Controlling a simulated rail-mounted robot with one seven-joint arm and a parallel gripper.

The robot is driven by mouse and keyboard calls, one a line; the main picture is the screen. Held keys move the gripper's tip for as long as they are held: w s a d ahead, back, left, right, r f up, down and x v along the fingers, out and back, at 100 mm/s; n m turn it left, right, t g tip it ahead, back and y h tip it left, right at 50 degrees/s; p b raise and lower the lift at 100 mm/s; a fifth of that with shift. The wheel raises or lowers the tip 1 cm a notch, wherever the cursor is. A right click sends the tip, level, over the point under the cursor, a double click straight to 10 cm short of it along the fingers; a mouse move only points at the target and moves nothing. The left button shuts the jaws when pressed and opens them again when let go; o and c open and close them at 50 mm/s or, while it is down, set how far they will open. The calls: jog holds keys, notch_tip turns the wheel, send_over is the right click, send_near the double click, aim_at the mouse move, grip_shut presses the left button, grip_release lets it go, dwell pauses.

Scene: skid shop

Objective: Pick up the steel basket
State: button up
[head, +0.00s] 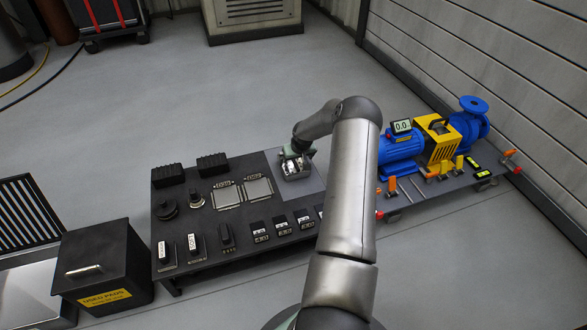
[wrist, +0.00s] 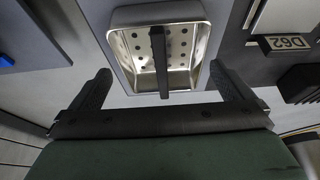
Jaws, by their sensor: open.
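The steel basket (wrist: 125,45) is a shallow silvery tray with round holes and a dark bar handle (wrist: 159,60) across its middle. In the wrist view it lies at the top centre, in front of my gripper (wrist: 160,82). The two dark fingers are spread wide and empty, one toward each side of the basket, with the handle between them. In the head view the basket (head: 293,168) sits on a grey pad on the dark bench, just below the end of my arm. My gripper is mostly hidden there by my own arm.
The dark bench (head: 200,256) holds black blocks, square plates and labelled small parts left of the basket. A D62 label (wrist: 285,42) shows beside it. A blue and yellow pump set (head: 400,147) stands to the right. A black used pads bin (head: 100,262) stands at left.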

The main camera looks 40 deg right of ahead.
aim_at(294, 162)
jog(key=b+x, duration=0.1)
jog(key=x, duration=0.1)
jog(key=b+x, duration=0.1)
jog(key=x, duration=0.2)
jog(key=shift+w+d+r+b, duration=0.1)
jog(key=shift+w+r+b, duration=0.05)
jog(key=shift+w+b, duration=0.25)
jog(key=shift+f, duration=0.25)
jog(key=c, duration=0.7)
